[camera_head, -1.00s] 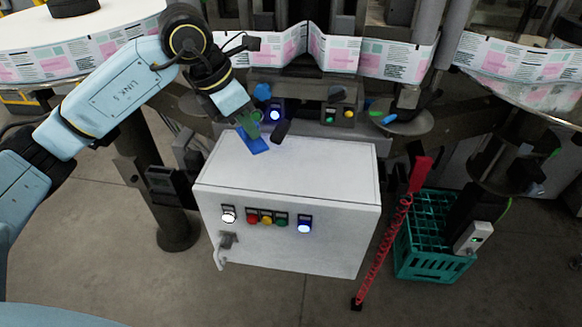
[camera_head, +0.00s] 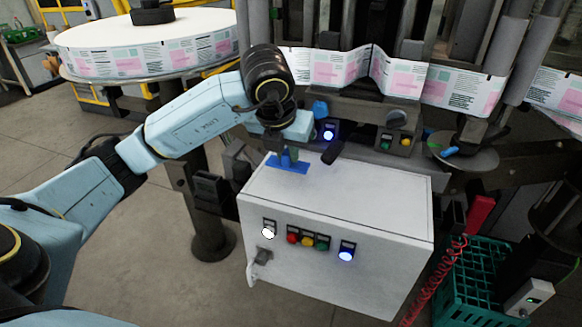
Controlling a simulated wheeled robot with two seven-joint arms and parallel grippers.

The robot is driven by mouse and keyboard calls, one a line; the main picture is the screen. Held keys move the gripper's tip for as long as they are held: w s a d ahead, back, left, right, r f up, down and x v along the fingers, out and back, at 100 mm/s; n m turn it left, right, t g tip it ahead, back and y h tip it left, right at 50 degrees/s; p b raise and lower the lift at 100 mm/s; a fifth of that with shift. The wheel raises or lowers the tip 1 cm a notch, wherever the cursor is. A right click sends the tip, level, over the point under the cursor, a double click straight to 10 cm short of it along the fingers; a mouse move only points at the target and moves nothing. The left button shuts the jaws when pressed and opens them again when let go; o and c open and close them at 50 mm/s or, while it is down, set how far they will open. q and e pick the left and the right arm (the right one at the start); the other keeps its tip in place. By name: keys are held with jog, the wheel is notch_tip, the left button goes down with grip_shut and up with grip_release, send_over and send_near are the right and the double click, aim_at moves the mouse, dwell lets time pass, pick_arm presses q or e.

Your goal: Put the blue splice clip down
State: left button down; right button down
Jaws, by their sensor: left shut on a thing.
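The blue splice clip (camera_head: 285,159) is small and partly hidden by my left gripper (camera_head: 289,155). The gripper points down over the white cabinet and is shut on the clip. A flat blue patch (camera_head: 301,168) lies on the cabinet's top, right under the clip. I cannot tell whether the clip touches it. My right gripper is not in view.
The white cabinet (camera_head: 370,190) has lit buttons on its front. A black object (camera_head: 333,152) stands at its back edge, right of my gripper. Labelled web (camera_head: 455,88) runs behind. A green crate (camera_head: 470,285) stands at the lower right. The cabinet top's right side is clear.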

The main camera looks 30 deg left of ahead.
aim_at(285, 158)
pick_arm(q)
notch_tip(285, 158, down, 4)
jog(key=shift+r, duration=0.25)
jog(key=shift+f, duration=0.1)
jog(key=shift+b, duration=0.3)
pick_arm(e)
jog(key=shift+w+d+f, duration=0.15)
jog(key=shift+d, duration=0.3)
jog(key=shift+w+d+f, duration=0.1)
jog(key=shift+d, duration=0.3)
pick_arm(q)
jog(key=c, duration=1.3)
grip_release()
jog(key=shift+c, duration=0.2)
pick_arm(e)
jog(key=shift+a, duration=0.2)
